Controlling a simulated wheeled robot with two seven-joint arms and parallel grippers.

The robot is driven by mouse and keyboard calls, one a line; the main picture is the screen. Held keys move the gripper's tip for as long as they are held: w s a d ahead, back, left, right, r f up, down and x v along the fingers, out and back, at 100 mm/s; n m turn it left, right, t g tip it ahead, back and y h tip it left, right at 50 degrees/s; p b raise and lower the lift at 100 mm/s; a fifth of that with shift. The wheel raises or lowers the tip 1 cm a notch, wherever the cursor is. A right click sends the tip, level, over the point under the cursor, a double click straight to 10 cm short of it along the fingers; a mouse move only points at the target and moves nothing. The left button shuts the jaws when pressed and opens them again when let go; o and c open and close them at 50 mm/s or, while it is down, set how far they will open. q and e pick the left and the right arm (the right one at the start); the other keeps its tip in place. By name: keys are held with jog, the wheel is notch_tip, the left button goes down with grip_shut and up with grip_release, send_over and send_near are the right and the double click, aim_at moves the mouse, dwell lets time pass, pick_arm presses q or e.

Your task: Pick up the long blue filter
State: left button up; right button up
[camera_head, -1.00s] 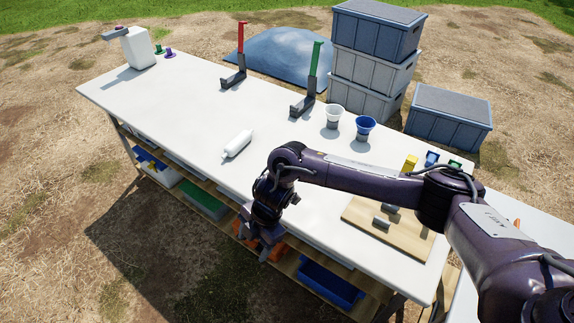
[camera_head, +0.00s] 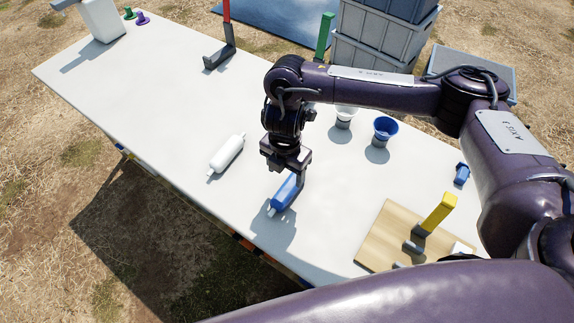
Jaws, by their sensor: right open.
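The long blue filter (camera_head: 284,195) lies on the white table (camera_head: 150,110), left of the wooden board and near the table's front edge. My right gripper (camera_head: 290,179) points down right over its far end. The jaws are open, and one finger shows beside the filter's right side. The gripper covers the filter's far end, so I cannot tell whether a finger touches it. A similar white filter (camera_head: 227,154) lies apart to the left. My left gripper is not in view.
A wooden board (camera_head: 385,238) with a yellow upright holder (camera_head: 437,212) lies to the right. A red upright holder (camera_head: 227,28) stands farther back. The table's left middle is clear.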

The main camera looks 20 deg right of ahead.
aim_at(288, 187)
jog(key=shift+w+f, duration=0.1)
jog(key=shift+f, duration=0.3)
jog(key=f, duration=0.1)
jog(key=s+f+b, duration=0.1)
jog(key=f, duration=0.1)
jog(key=shift+s+f, duration=0.15)
jog(key=shift+f, duration=0.1)
jog(key=shift+w+d+f+b, duration=0.1)
jog(key=shift+f+b, duration=0.2)
jog(key=shift+f, duration=0.35)
jog(key=shift+w+d+f+b, duration=0.1)
jog(key=shift+f+b, duration=0.15)
jog(key=shift+f, duration=0.55)
jog(key=c, duration=1.1)
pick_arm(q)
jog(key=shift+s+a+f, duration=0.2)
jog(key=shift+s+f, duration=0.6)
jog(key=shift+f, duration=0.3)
pick_arm(e)
jog(key=shift+r, duration=0.15)
